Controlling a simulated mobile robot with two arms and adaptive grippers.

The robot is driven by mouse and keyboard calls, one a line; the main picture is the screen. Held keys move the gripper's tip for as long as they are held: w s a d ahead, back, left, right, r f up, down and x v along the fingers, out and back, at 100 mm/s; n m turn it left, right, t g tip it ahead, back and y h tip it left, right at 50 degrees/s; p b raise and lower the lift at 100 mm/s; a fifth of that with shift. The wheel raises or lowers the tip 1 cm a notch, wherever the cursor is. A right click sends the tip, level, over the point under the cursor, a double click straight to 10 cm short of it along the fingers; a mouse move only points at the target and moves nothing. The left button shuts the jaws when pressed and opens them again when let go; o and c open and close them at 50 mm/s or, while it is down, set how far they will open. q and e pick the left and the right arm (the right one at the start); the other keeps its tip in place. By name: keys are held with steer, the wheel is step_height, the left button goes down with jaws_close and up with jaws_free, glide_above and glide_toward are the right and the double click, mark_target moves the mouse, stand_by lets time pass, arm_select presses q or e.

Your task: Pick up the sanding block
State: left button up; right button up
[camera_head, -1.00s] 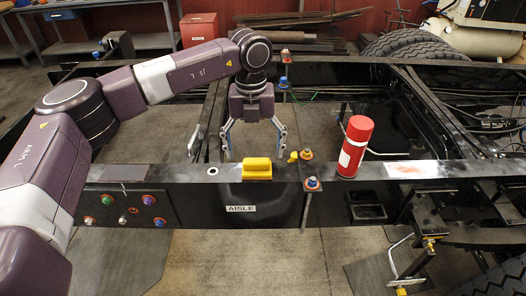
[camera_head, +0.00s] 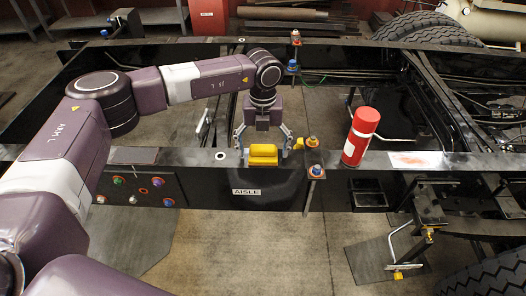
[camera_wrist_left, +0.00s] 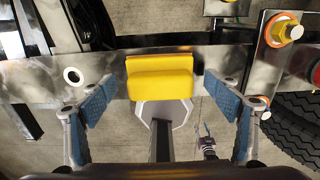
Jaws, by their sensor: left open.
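The yellow sanding block (camera_head: 263,154) lies on the top face of the black chassis rail, above the AISLE label. My left gripper (camera_head: 262,146) is open around it, one finger to the left and one to the right of the block. In the left wrist view the block (camera_wrist_left: 160,78) sits centred ahead of the open blue-padded fingers (camera_wrist_left: 162,112), with a gap on each side. I cannot see contact.
A red spray can (camera_head: 360,137) stands on the rail to the right. Bolts with orange washers (camera_head: 315,170) sit between block and can. The rail (camera_head: 210,157) has a small hole left of the block.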

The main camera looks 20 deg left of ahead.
mark_target(263, 147)
arm_select(q)
steer(key=c, duration=1.3)
steer(key=shift+o, duration=0.2)
arm_select(e)
steer(key=shift+s+a, duration=0.15)
steer(key=shift+s, duration=0.65)
arm_select(q)
steer(key=shift+r, duration=0.1)
arm_select(e)
steer(key=shift+f, duration=0.1)
arm_select(q)
steer(key=shift+r, duration=0.5)
step_height(263, 147, up, 19)
steer(key=b, duration=0.5)
arm_select(e)
steer(key=f, duration=0.5)
steer(key=shift+w, duration=0.2)
